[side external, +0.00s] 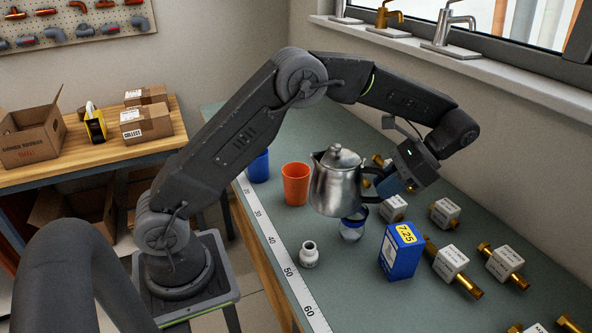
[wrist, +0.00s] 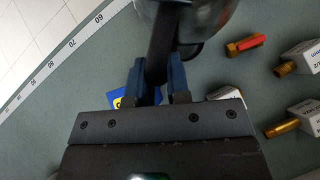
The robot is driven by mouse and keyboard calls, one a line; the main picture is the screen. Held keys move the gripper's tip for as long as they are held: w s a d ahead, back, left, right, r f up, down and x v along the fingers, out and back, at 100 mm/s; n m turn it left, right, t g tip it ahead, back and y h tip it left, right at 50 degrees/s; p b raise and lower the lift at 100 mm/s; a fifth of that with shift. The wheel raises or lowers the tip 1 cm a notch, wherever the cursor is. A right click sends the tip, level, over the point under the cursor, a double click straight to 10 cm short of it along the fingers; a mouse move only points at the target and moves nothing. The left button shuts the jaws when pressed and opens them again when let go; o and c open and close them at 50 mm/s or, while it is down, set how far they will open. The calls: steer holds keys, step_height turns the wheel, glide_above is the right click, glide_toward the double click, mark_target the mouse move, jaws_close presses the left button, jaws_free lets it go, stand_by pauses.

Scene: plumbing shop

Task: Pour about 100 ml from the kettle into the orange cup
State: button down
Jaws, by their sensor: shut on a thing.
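A steel kettle (side external: 337,182) with a lid hangs above the bench, roughly upright, its spout toward the left. My gripper (side external: 388,186) is shut on the kettle's handle at its right side. In the wrist view my gripper (wrist: 159,82) has its blue fingers on either side of the dark handle (wrist: 160,45), and part of the kettle body (wrist: 205,18) shows at the top. The orange cup (side external: 295,184) stands on the bench to the left of the kettle, close to the spout side. The cup's contents and the kettle's contents cannot be seen.
A blue cup (side external: 258,167) stands behind the orange cup. A ruler strip (side external: 271,236) runs along the left edge.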

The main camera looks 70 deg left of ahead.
steer(key=shift+w+d+m+t+y, duration=0.1)
steer(key=shift+d+m+t+y, duration=0.3)
steer(key=shift+d+m+y, duration=0.55)
steer(key=shift+a, duration=0.25)
steer(key=shift+w+a, duration=0.35)
steer(key=shift+w, duration=0.4)
steer(key=shift+w+a, duration=0.35)
steer(key=shift+w, duration=0.45)
steer(key=shift+w+a, duration=0.35)
steer(key=shift+w, duration=0.4)
steer(key=s+a+r+m+t+h, duration=0.2)
steer(key=s+a+r+t+h, duration=0.4)
steer(key=a+h, duration=0.3)
steer(key=shift+s+a+r+t, duration=0.2)
steer(key=shift+a+t, duration=0.05)
steer(key=shift+t, duration=0.15)
steer(key=shift+s+a+h, duration=0.25)
steer(key=shift+a+h, duration=0.2)
steer(key=shift+h, duration=0.1)
